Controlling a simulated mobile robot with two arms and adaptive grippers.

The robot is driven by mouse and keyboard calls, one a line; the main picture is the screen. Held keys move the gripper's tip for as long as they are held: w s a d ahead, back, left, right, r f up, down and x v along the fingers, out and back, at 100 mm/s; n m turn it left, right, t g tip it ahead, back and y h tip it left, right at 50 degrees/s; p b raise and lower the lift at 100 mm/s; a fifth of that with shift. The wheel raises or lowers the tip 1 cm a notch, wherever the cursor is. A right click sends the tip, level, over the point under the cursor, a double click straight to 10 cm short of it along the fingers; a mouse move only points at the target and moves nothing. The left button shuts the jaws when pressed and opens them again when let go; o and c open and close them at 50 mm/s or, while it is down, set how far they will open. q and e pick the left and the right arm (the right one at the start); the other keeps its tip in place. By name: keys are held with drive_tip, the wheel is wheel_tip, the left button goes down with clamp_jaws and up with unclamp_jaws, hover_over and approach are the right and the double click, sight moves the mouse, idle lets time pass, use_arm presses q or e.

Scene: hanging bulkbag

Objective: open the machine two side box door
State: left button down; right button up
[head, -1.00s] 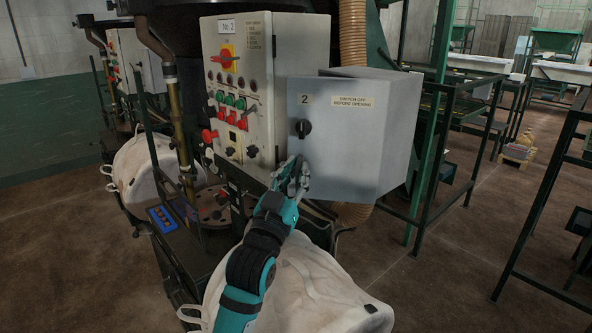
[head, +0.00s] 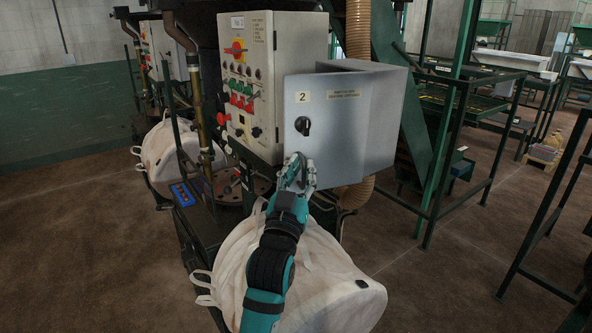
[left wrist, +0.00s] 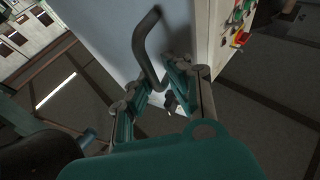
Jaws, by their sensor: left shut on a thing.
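The exact contact is partly hidden. My right gripper is not in view.
A control panel (head: 262,85) with coloured switches stands left of the box. A white bulk bag (head: 330,285) sits below my left arm. Green metal frames (head: 450,150) stand to the right. Open brown floor (head: 440,285) lies at front right.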

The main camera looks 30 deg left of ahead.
use_arm(q)
drive_tip(key=shift+s+d+r, duration=0.1)
drive_tip(key=shift+d+r, duration=0.3)
drive_tip(key=shift+d, duration=0.05)
drive_tip(key=shift+a, duration=0.1)
drive_tip(key=c, duration=1.6)
unclamp_jaws()
drive_tip(key=shift+o, duration=0.9)
drive_tip(key=shift+w+d, duration=0.2)
drive_tip(key=shift+d, duration=0.2)
drive_tip(key=shift+f, duration=0.2)
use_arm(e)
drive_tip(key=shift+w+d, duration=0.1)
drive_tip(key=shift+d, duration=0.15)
